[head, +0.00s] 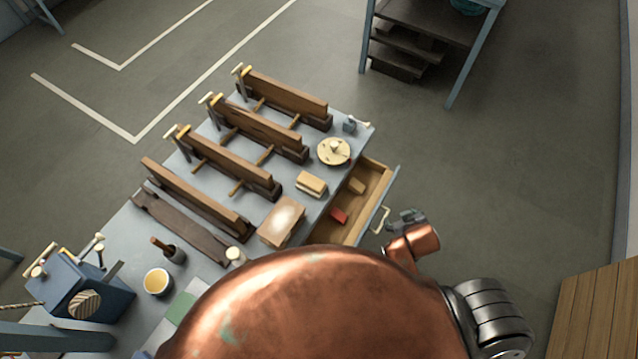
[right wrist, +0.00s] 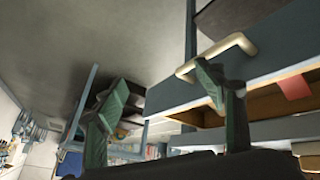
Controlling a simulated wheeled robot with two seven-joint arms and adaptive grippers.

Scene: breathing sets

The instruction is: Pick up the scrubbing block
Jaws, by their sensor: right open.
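A small tan block with a pale lower layer (head: 311,184) lies on the grey workbench and looks like the scrubbing block, though I cannot be sure. A larger brown block with a pale, shiny top (head: 281,221) lies nearer me. My right gripper (head: 407,218) is open and empty, just outside the pulled-out drawer (head: 385,185), beside its handle (head: 380,220). In the right wrist view the two green fingers (right wrist: 165,100) are spread apart, and one overlaps the pale handle (right wrist: 217,52). My left gripper is out of view.
The drawer holds a red piece (head: 339,215) and a small tan piece (head: 357,186). A round wooden disc (head: 333,152) sits near the bench edge. Several wooden clamp-like frames (head: 240,160) fill the bench's far side. Open floor (head: 500,170) lies to the right.

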